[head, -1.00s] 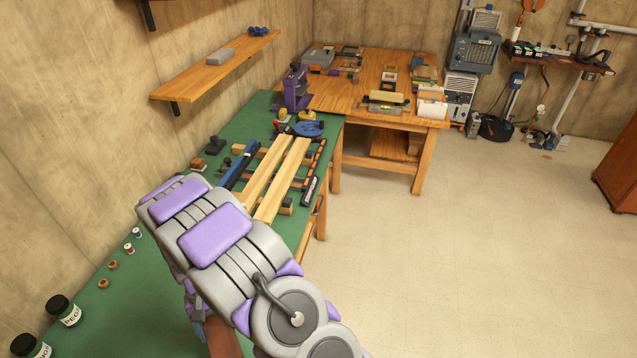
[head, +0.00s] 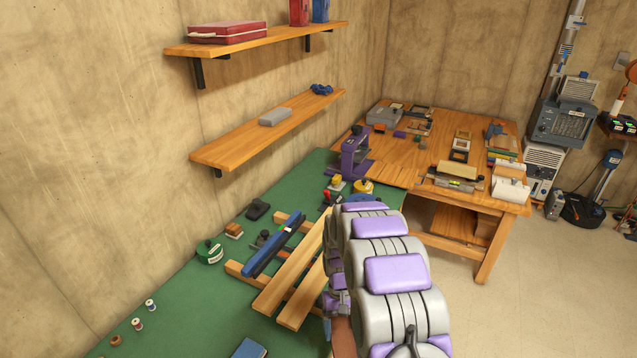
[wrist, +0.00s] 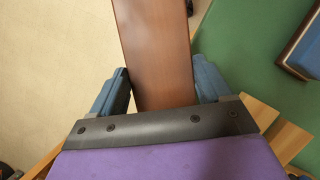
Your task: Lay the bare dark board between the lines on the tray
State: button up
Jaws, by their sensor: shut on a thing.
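My gripper (wrist: 162,78) is shut on a bare reddish-brown dark board (wrist: 154,40), its two blue-grey fingers on either side of it. The board runs up out of the wrist view, so its far end is hidden there. In the head view a small part of the board (head: 343,338) shows below my wrist, and my arm hides the rest. No tray with lines can be made out for certain. A blue piece with a brown rim (wrist: 303,42) shows at the wrist view's right edge, cut off; I cannot tell what it is.
The green bench (head: 185,315) runs along the wall. Two pale wooden strips (head: 292,268) lie beside a blue bar (head: 273,245) on it. A blue flat thing (head: 250,348) is at the bottom edge. A cluttered wooden table (head: 420,160) stands behind. Shelves (head: 270,125) hang on the wall.

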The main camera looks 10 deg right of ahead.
aim_at(390, 173)
jog(key=i+l+z, duration=0.55)
jog(key=i+z, duration=0.65)
jog(key=i, duration=0.15)
jog(key=i+u, duration=0.25)
jog(key=i, duration=0.25)
jog(key=i+l+u, duration=0.2)
jog(key=i, duration=0.3)
jog(key=i+l+u, duration=0.25)
jog(key=i, duration=0.2)
